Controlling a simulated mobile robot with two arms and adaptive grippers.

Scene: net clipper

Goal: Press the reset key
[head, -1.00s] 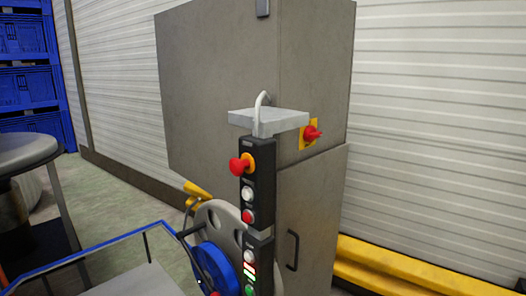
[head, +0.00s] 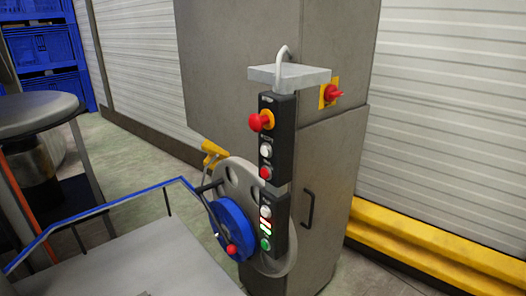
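A dark upright control box (head: 277,139) hangs under a small grey shelf on the machine's cabinet. It has a red emergency knob on a yellow collar (head: 262,121), a white button (head: 266,150) and a red button (head: 265,172). A second dark box (head: 274,226) below it has a white button (head: 265,211), lit red and white bars and a green button (head: 265,244). The labels are too small to read, so I cannot tell which one is the reset key. Neither of my grippers shows in the head view.
The grey cabinet (head: 330,205) carries a red switch on yellow (head: 331,93). A blue wheel (head: 232,229) and blue-railed platform (head: 130,262) stand in front. A yellow barrier (head: 430,248) runs along the right wall. Blue crates (head: 45,48) are at the back left.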

